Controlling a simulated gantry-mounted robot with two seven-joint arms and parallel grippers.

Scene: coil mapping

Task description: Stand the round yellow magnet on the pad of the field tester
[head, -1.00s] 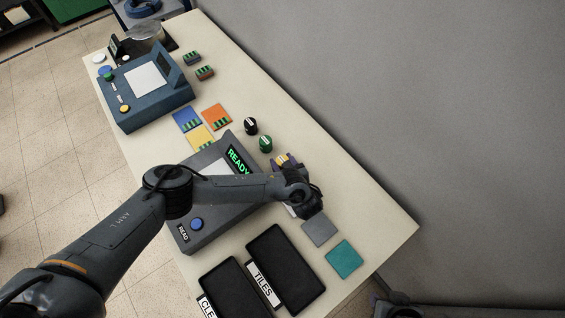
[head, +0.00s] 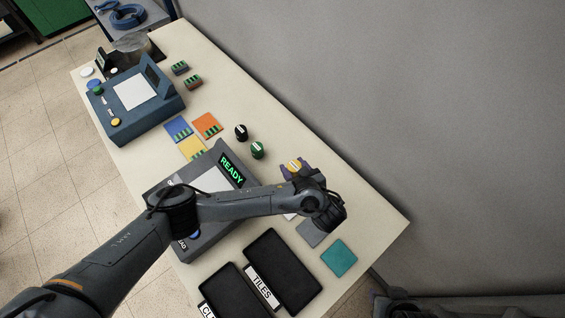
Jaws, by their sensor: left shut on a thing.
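The round yellow magnet (head: 293,165) shows at the far end of my left arm, beyond the wrist. My left gripper (head: 296,168) is shut on it, over the table to the right of the grey device (head: 223,220). My wrist hides most of the fingers. The grey device has a lit READY screen (head: 231,170) and a pale pad (head: 203,180), partly covered by my left arm. A blue device (head: 150,122) with a white pad (head: 134,93) stands farther back. I cannot tell by label which one is the field tester. My right gripper is out of view.
A black and a green knob (head: 257,150) stand near the screen. Blue, orange (head: 207,125) and yellow cards lie behind the grey device. Grey and teal (head: 339,257) tiles and black trays (head: 285,270) lie in front. A wall runs along the right.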

